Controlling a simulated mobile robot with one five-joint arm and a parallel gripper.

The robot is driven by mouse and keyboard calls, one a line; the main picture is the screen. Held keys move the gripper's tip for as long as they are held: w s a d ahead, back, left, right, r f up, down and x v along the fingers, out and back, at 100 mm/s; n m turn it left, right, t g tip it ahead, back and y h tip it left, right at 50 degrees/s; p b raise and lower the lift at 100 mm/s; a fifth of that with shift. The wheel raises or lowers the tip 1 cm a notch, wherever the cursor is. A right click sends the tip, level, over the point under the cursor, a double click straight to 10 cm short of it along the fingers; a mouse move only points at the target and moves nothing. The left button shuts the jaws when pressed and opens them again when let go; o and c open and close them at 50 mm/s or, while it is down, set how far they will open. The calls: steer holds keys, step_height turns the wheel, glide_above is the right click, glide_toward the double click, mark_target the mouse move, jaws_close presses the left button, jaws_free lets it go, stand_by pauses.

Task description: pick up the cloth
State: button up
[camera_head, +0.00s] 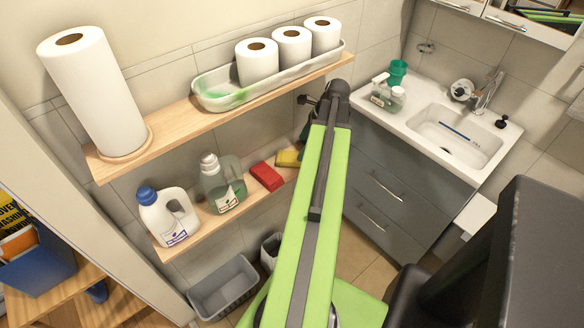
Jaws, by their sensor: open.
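No item is plainly a cloth. A red, flat, folded-looking piece (266,176) lies on the lower wooden shelf and may be the cloth. A yellow piece (288,158) lies just right of it, partly behind my arm, and could be a cloth or a sponge. My green arm rises through the middle of the view to a dark joint in front of the shelves. My gripper's fingers cannot be made out; the arm hides what is behind it. Nothing is seen touching the red piece.
The lower shelf (165,252) also holds a white jug (168,217) and a green-grey bottle (222,185). The upper shelf above holds a paper towel roll (92,90) and a tray (215,98) with toilet rolls. A grey basin (224,290) stands below; a sink cabinet (400,205) stands right.

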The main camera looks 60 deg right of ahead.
steer(key=b+x, duration=0.2)
steer(key=x, duration=0.1)
steer(key=b+x, duration=0.3)
steer(key=shift+s+f, duration=0.2)
steer(key=shift+r, duration=0.2)
steer(key=c, duration=1.6)
step_height(320, 180, up, 5)
steer(key=p, duration=0.5)
steer(key=shift+f, duration=0.1)
steer(key=s+d+r+p, duration=0.1)
steer(key=s+r+p, duration=0.1)
steer(key=s, duration=0.1)
steer(key=s+d+r+p, duration=0.1)
steer(key=s+r+p, duration=0.1)
steer(key=s, duration=0.2)
steer(key=s+d+r+p, duration=0.2)
steer(key=s, duration=0.2)
steer(key=shift+d+r, duration=0.1)
